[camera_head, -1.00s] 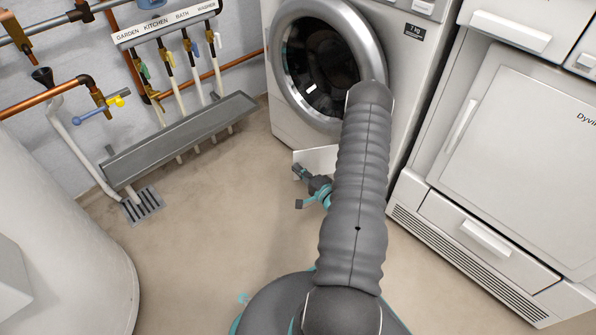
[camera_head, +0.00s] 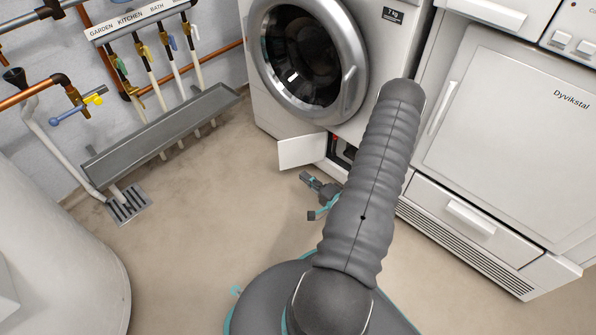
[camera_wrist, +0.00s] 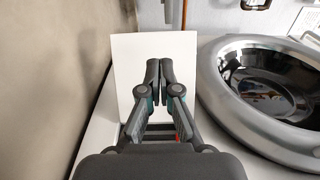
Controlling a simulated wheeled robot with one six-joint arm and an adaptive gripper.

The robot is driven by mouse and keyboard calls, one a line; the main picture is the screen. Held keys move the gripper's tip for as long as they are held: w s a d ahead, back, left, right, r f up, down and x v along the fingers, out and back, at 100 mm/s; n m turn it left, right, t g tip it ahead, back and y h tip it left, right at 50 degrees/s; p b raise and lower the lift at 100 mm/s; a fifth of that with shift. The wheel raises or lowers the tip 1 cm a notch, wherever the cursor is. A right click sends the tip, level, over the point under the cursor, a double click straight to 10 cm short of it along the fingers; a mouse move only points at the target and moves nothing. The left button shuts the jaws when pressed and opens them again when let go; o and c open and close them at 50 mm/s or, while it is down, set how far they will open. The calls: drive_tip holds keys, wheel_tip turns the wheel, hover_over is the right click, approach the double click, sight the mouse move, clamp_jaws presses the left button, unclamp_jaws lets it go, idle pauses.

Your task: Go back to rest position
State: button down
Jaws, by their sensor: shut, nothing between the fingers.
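My gripper (camera_head: 313,196) is low in front of the washing machine, just left of my arm in the head view. In the wrist view my gripper (camera_wrist: 158,72) has its two dark fingers together, with nothing between them. My grey arm reaches up the middle of the head view and hides part of the machine's lower front. The small white flap (camera_head: 302,152) at the machine's bottom left stands open, beside an opening with some red inside. The flap also shows behind the fingers in the wrist view (camera_wrist: 125,55).
The washing machine (camera_head: 400,45) has its round door (camera_head: 355,80) shut. A white Dyvikstal appliance (camera_head: 500,140) stands at the right. A grey trough (camera_head: 160,130), valves and a floor drain (camera_head: 128,204) are at the left, near a white tank (camera_head: 60,260). Bare floor (camera_head: 200,220) lies between.

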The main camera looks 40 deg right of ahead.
drive_tip(key=shift+s, duration=0.6)
drive_tip(key=w+a+r+n+g+y+p, duration=0.2)
drive_tip(key=a+r+n+g+y, duration=0.35)
drive_tip(key=a+r, duration=0.5)
drive_tip(key=w+a+r+n+g+y+p, duration=0.1)
drive_tip(key=a+r+n+g+y+p, duration=0.1)
drive_tip(key=a+r+n+g+y, duration=0.8)
drive_tip(key=s+a+r+m+g+h+p, duration=0.1)
drive_tip(key=s+a+r+h, duration=0.25)
drive_tip(key=r, duration=0.25)
drive_tip(key=s+a+r+g+h+p, duration=0.1)
drive_tip(key=s+a+r+h, duration=0.1)
drive_tip(key=s+r+h, duration=0.3)
drive_tip(key=s+r+n+t+h+p, duration=0.1)
drive_tip(key=s+r+h, duration=0.3)
drive_tip(key=r, duration=0.5)
drive_tip(key=s+r+n+t+h+p, duration=0.1)
drive_tip(key=s+r+t+h+p, duration=0.2)
drive_tip(key=r, duration=0.6)
drive_tip(key=shift+s+d+r+t+h+p, duration=0.3)
drive_tip(key=shift+t+h, duration=0.35)
drive_tip(key=shift+h, duration=0.45)
